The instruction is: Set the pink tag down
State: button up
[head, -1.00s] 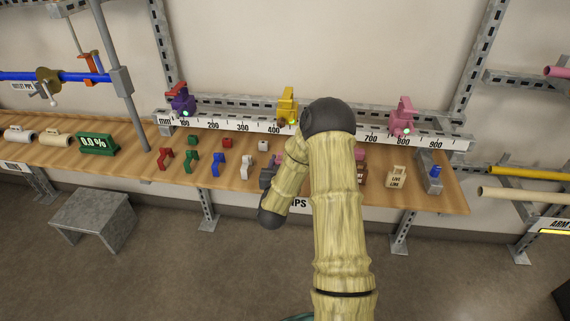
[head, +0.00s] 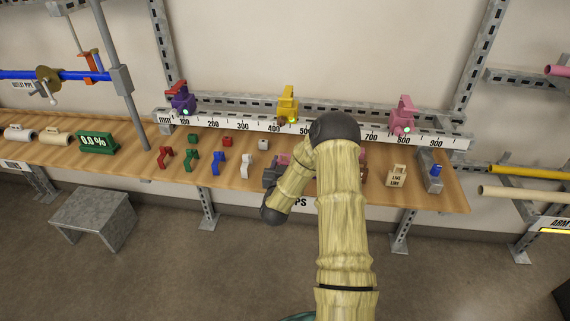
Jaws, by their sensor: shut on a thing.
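My gripper (head: 272,174) shows only as a dark grey part at the left of my bent arm, over the middle of the wooden bench. My own arm hides most of it and its fingertips. A small pink piece (head: 284,159) shows right at the gripper, and I take it for the pink tag that it is shut on. Most of the tag is hidden, and I cannot tell whether it touches the bench.
The bench (head: 325,203) carries red, green, blue and white clips at left of the gripper. A "LIVE LINE" tag (head: 397,176) and a grey block with a blue top (head: 434,175) stand at right. A millimetre rail (head: 335,129) with purple, yellow and pink clamps runs behind.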

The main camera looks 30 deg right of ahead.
jog(key=o, duration=0.9)
jog(key=shift+o, duration=0.2)
jog(key=v, duration=1.2)
jog(key=shift+w, duration=0.1)
